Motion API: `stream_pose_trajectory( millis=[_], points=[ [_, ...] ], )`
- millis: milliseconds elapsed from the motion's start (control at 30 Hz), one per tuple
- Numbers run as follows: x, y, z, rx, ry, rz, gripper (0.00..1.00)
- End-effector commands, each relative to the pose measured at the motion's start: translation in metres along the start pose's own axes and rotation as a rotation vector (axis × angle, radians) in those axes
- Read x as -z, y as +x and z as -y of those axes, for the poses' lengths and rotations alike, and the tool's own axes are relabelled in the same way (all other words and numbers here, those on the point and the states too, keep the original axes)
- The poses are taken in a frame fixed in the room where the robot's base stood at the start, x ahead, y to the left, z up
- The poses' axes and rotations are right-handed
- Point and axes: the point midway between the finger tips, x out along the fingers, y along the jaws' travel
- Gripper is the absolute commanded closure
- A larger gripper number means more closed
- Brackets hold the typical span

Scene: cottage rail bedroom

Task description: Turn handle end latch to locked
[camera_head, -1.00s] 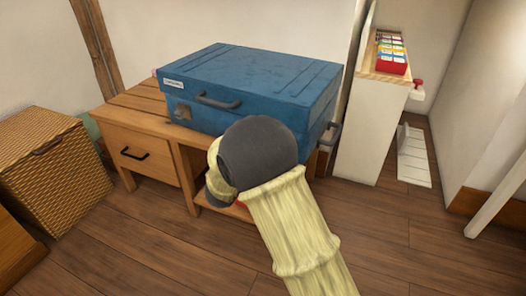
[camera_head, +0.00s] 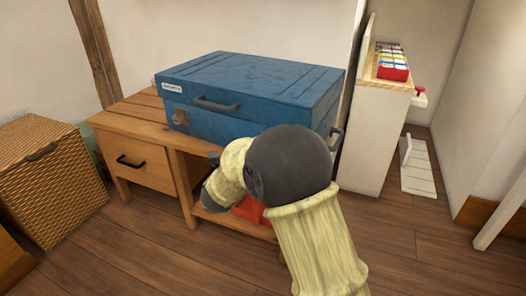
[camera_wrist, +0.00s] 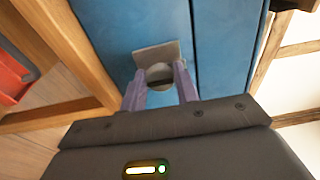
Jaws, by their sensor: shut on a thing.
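The blue case (camera_head: 250,82) lies shut on the wooden desk. In the wrist view, a grey metal latch plate (camera_wrist: 156,50) with a round turn knob (camera_wrist: 159,73) sits on the blue case side (camera_wrist: 218,45). My gripper (camera_wrist: 160,88) has its two purple fingers on either side of the knob, shut on it. The knob's lower part is partly hidden between the fingers. In the head view my arm hides the fingertips and the gripped latch.
The desk (camera_head: 136,121) has a drawer on the left and an open bay holding a red object (camera_head: 252,210), close beside my arm. A wicker basket (camera_head: 50,190) stands left. A white shelf unit (camera_head: 372,135) stands right of the case. Floor in front is open.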

Motion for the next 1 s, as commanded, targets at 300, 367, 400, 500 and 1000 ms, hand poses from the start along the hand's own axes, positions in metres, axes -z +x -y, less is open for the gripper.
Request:
stream_pose_trajectory(
  millis=[300,367,400,500,1000],
  points=[
    [0.000,0.000,-0.002,-0.004,-0.002,-0.001,0.54],
    [0.000,0.000,-0.002,-0.003,-0.002,-0.001,0.48],
    [0.000,0.000,-0.001,-0.003,-0.002,-0.001,0.48],
    [0.000,0.000,-0.001,-0.002,-0.002,0.000,0.48],
    [-0.001,-0.047,0.003,-0.003,-0.005,0.004,0.48]
  ],
)
